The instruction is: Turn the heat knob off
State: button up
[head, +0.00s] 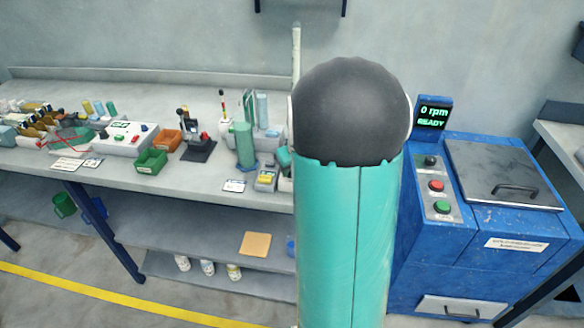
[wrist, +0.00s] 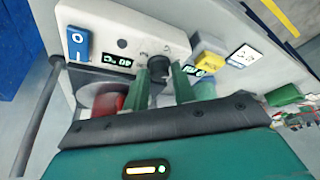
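In the wrist view, the heat knob (wrist: 158,67) is a dark round knob on the pale front panel of a hotplate-like unit (wrist: 120,38). My gripper (wrist: 160,72) has its two green fingers at the panel, one on each side of the knob. The fingers stand apart with the knob between their tips; whether both press on it I cannot tell. A display (wrist: 117,60) with lit characters and a blue switch (wrist: 77,42) are on the same panel. The knob's pointer mark is not readable. In the head view my own arm hides the knob and gripper.
A yellow handheld meter (wrist: 207,60) and a white card (wrist: 245,55) lie close beside the unit. A red object (wrist: 107,101) sits behind the panel. In the head view, the workbench (head: 120,185) holds many items, and a blue machine (head: 435,245) stands right.

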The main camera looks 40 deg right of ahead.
jog(key=shift+r, duration=0.1)
jog(key=v, duration=1.3)
jog(key=shift+r, duration=0.3)
jog(key=shift+s, duration=0.1)
